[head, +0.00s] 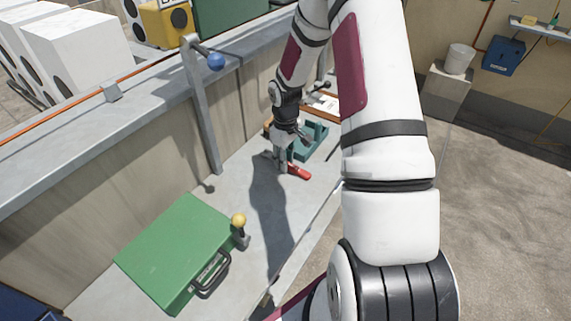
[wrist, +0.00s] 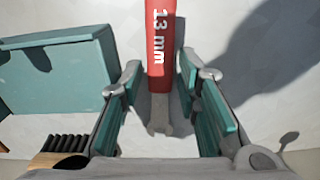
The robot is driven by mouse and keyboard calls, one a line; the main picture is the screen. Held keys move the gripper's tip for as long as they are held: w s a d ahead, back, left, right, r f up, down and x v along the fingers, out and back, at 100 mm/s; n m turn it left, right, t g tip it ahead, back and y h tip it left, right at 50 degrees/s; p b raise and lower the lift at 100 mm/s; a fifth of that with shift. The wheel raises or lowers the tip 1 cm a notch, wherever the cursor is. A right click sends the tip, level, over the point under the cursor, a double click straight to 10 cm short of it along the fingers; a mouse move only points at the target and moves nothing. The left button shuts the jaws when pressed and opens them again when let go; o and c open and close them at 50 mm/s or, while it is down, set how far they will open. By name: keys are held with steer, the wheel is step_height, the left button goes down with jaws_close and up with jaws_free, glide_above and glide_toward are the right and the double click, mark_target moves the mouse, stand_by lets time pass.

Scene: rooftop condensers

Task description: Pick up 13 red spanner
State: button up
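The red spanner (head: 298,171) lies on the grey ledge, partly hidden by my gripper (head: 283,166) in the head view. In the wrist view the spanner (wrist: 160,45) has a red handle marked "13 mm" and a grey metal end pointing down the picture. My gripper (wrist: 160,82) is open, with its teal-padded fingers on either side of the spanner. A gap shows between each finger and the handle.
A teal block-like object (head: 312,143) stands close behind the spanner; it also shows in the wrist view (wrist: 60,75). A green case (head: 180,252) with a black handle lies nearer on the ledge, beside a yellow knob (head: 239,220). A metal post (head: 203,120) rises at the wall.

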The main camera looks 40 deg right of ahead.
jaws_close()
steer(key=shift+r, duration=0.1)
